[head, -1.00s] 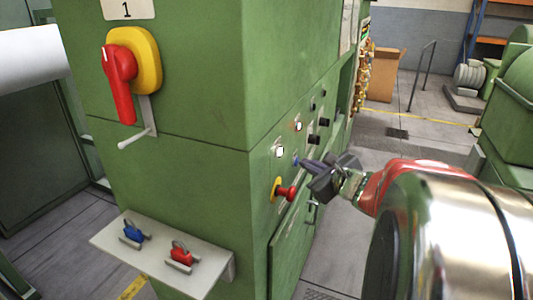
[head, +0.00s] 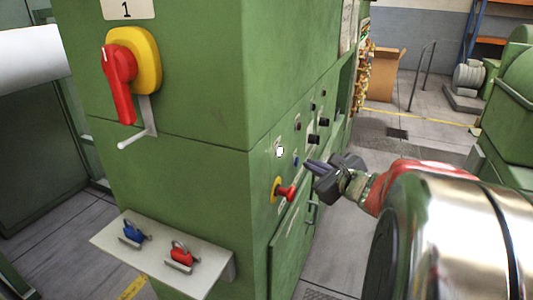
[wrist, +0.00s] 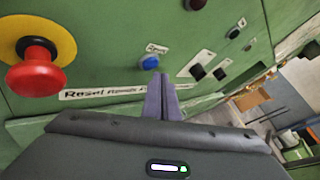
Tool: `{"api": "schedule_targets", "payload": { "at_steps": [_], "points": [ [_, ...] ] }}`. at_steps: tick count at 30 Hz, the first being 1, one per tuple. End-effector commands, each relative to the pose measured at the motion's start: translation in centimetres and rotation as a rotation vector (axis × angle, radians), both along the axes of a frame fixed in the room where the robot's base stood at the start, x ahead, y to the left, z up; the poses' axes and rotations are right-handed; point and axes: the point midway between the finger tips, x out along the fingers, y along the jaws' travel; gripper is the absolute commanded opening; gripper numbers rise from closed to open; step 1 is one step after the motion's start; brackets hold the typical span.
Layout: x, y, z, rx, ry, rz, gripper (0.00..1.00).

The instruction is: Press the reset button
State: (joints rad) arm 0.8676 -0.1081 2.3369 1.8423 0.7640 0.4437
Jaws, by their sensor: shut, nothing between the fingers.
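The blue button (head: 295,161) is on the green cabinet's side panel. It shows as a round blue cap in the wrist view (wrist: 150,62), with a small white label above it, too small to read surely. A longer label starting "Reset" (wrist: 110,92) is below it. My gripper (head: 307,163) points at the panel, its tips just right of the blue button with a small gap in the head view. In the wrist view its two purple-grey fingers (wrist: 161,76) are together and empty, tips just below and right of the button.
A red emergency knob on yellow (head: 284,190) sticks out below the button. A white lit lamp (head: 280,151) and several dark buttons share the panel. A red rotary switch (head: 120,80) and a shelf with padlocks (head: 215,265) are on the front face.

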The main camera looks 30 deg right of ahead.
Motion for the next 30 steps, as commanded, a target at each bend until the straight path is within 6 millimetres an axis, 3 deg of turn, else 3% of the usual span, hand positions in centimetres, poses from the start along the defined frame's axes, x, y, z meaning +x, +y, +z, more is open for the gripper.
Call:
{"api": "schedule_targets", "payload": {
  "at_steps": [13, 30],
  "points": [
    [-0.4, -0.3, 0.0, -0.001, 0.0, -0.002, 0.0],
    [-3.5, -2.8, 0.0, 0.0, 0.0, -0.003, 0.0]
  ]
}}
